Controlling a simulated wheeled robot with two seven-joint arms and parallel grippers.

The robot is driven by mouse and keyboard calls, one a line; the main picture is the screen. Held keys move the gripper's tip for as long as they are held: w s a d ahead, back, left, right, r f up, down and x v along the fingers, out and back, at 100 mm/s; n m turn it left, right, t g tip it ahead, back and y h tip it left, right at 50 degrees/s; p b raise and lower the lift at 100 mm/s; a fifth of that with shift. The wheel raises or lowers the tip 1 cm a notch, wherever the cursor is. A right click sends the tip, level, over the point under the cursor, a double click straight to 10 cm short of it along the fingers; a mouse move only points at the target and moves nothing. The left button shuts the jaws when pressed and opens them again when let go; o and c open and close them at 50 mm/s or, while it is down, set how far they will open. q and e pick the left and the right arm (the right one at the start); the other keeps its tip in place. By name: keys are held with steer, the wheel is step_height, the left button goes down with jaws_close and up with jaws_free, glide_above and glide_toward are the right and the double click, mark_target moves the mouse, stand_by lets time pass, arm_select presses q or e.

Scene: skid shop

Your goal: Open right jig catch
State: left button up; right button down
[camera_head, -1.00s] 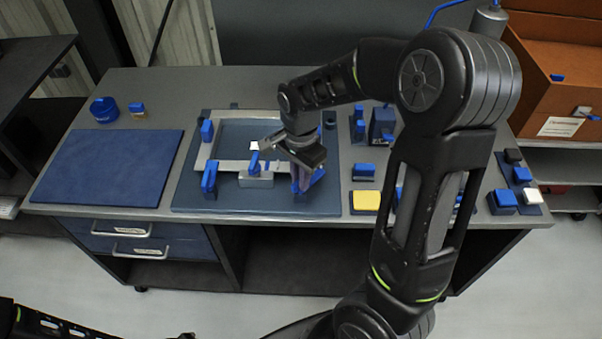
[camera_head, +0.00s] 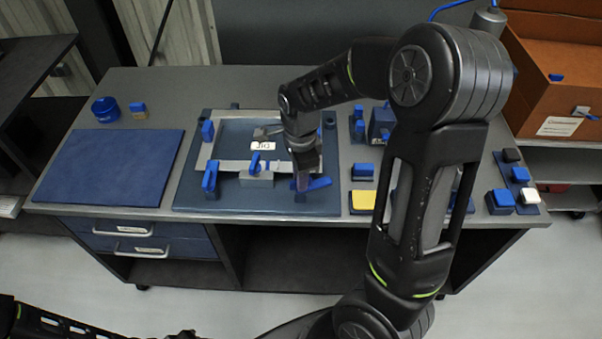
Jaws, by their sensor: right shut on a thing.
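The jig (camera_head: 228,141) is a grey frame on a blue-grey base plate on the bench, with a white label (camera_head: 262,146) reading "JIG". The right jig catch (camera_head: 318,184) is a blue lever at the frame's front right corner, now lying slanted out to the right. My right gripper (camera_head: 303,178) points down over it and is shut on it; the fingertips are partly hidden. Another blue catch (camera_head: 210,181) stands at the front left corner, and a blue clamp (camera_head: 254,163) sits at the front middle. My left gripper does not show, only part of that arm at the lower left.
A blue mat (camera_head: 108,168) lies clear on the left of the bench (camera_head: 185,88). A blue round cup (camera_head: 104,110) stands behind it. Blue-topped blocks, a yellow block (camera_head: 362,202) and other small parts stand to the right. An orange bin (camera_head: 555,95) is at the far right.

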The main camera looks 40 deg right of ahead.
steer(key=m+p, duration=0.1)
steer(key=m, duration=0.2)
steer(key=shift+r, duration=0.2)
steer(key=shift+f+m+p, duration=0.15)
steer(key=shift+m+p, duration=0.25)
steer(key=shift+m, duration=0.4)
steer(key=c, duration=1.4)
jaws_free()
steer(key=shift+o, duration=0.2)
